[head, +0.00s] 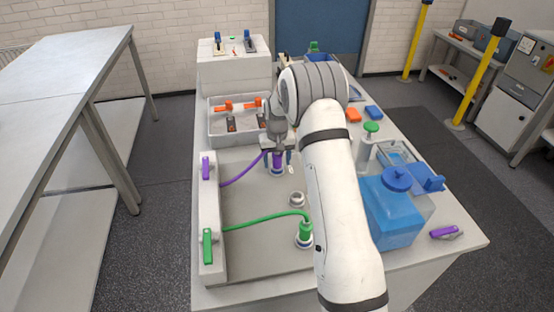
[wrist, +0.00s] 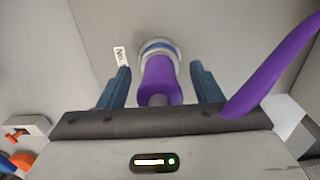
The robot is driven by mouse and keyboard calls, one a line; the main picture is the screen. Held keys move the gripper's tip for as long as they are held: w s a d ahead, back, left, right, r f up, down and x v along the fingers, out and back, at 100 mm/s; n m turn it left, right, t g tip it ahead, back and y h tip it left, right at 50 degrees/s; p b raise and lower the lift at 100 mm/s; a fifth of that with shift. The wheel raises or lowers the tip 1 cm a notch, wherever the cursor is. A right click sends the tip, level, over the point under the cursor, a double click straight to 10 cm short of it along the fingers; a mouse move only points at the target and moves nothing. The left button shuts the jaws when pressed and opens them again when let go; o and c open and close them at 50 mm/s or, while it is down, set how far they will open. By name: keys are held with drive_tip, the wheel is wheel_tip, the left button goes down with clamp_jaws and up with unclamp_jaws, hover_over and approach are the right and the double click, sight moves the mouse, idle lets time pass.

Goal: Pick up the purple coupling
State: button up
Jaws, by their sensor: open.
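The purple coupling (head: 277,160) stands upright on a round port with a blue and silver ring on the grey work plate. In the wrist view the coupling (wrist: 160,80) lies between the two blue fingers of my gripper (wrist: 162,82), with a gap on each side. My gripper (head: 278,157) is open around it. A purple hose (head: 243,171) leads from the coupling's area to the purple-handled fitting at left. In the wrist view the hose (wrist: 272,70) crosses by the right finger. The coupling's top is partly hidden by my gripper.
A green coupling (head: 304,230) with a green hose (head: 262,219) stands on another port nearer the front. A bare port (head: 296,198) lies between. A blue container (head: 390,212) stands to the right. A grey tray (head: 222,138) with orange-handled parts is behind left.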

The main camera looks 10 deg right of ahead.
drive_tip(key=shift+c, duration=0.5)
drive_tip(key=c, duration=1.1)
drive_tip(key=shift+o, duration=0.2)
drive_tip(key=shift+r, duration=0.1)
wheel_tip(320, 180, up, 10)
drive_tip(key=shift+b, duration=0.45)
drive_tip(key=o, duration=0.5)
drive_tip(key=c, duration=0.6)
drive_tip(key=shift+r+p, duration=1.75)
drive_tip(key=shift+r, duration=0.75)
